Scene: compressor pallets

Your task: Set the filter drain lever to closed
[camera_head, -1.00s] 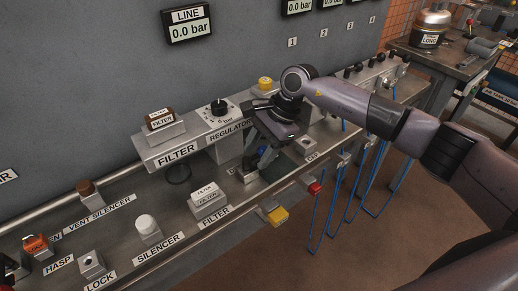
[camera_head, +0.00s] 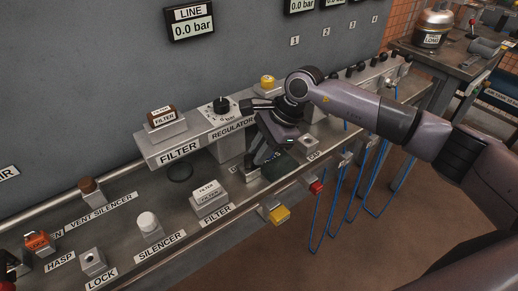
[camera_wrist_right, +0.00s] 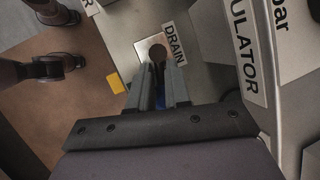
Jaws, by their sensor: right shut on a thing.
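My right gripper (camera_head: 255,166) is low beside the regulator block in the head view, at the drain spot. In the wrist view my right gripper (camera_wrist_right: 158,80) points at a pale plate with a round dark fitting (camera_wrist_right: 157,50) next to the DRAIN label (camera_wrist_right: 174,44). Its fingers are shut on the drain lever, which is mostly hidden between them. A blue sliver (camera_wrist_right: 168,93) shows between the fingers; I cannot tell if it belongs to the lever. The lever's setting cannot be read. My left gripper is not in view.
The filter block (camera_head: 165,148) and regulator knob (camera_head: 220,105) stand just left of and behind the gripper. A second filter piece (camera_head: 208,192) sits on the bench in front. A yellow part (camera_head: 278,214) and a red knob (camera_head: 316,187) stick out at the front edge.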

